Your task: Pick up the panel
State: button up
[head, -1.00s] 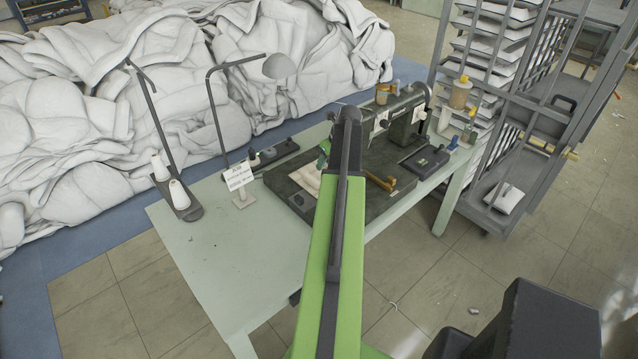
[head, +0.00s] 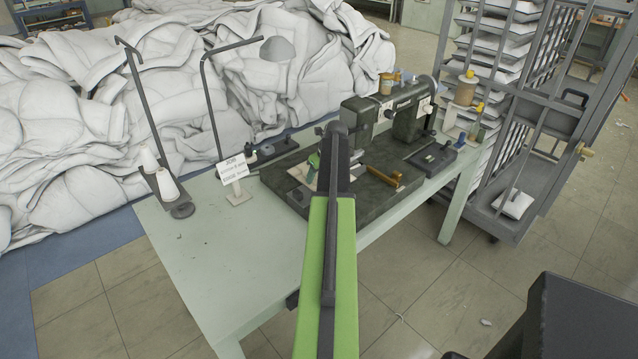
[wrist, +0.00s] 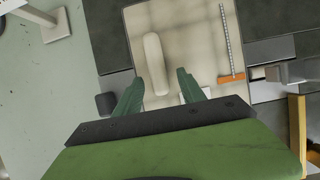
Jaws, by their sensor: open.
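The panel (wrist: 196,30) is a beige, faintly quilted square lying flat on the dark bed of the sewing machine. A white rounded strip (wrist: 156,64) lies on it, and a ruler with an orange end (wrist: 229,50) lies near its right side. My gripper (wrist: 158,92) is open, its two green fingers apart over the panel's near part, with the strip's near end between them in the picture. I cannot tell whether the fingertips touch the panel. In the head view my arm hides most of the panel, and only a pale corner (head: 298,172) shows.
The sewing machine (head: 408,105) stands on the pale green table (head: 215,265), right of my arm. A sign (head: 234,170) and a thread stand with white cones (head: 166,184) are to the left. White duvets (head: 180,90) heap behind; a rack (head: 520,130) stands at right.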

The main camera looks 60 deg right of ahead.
jog(key=shift+w+f, duration=0.15)
jog(key=shift+f, duration=0.1)
grip_shut()
dwell(0.3)
jog(key=shift+r+p, duration=0.6)
jog(key=shift+p, duration=0.2)
notch_tip(320, 180, up, 3)
jog(key=p, duration=0.3)
jog(key=shift+r, duration=0.1)
jog(key=s+a, duration=0.2)
jog(key=s, duration=0.3)
jog(key=s+a, duration=0.1)
jog(key=s, duration=0.5)
jog(key=s+a+f, duration=0.1)
jog(key=s+a, duration=0.1)
jog(key=s, duration=0.4)
jog(key=shift+s+a+b, duration=0.1)
jog(key=shift+a+b, duration=0.2)
jog(key=shift+b, duration=0.1)
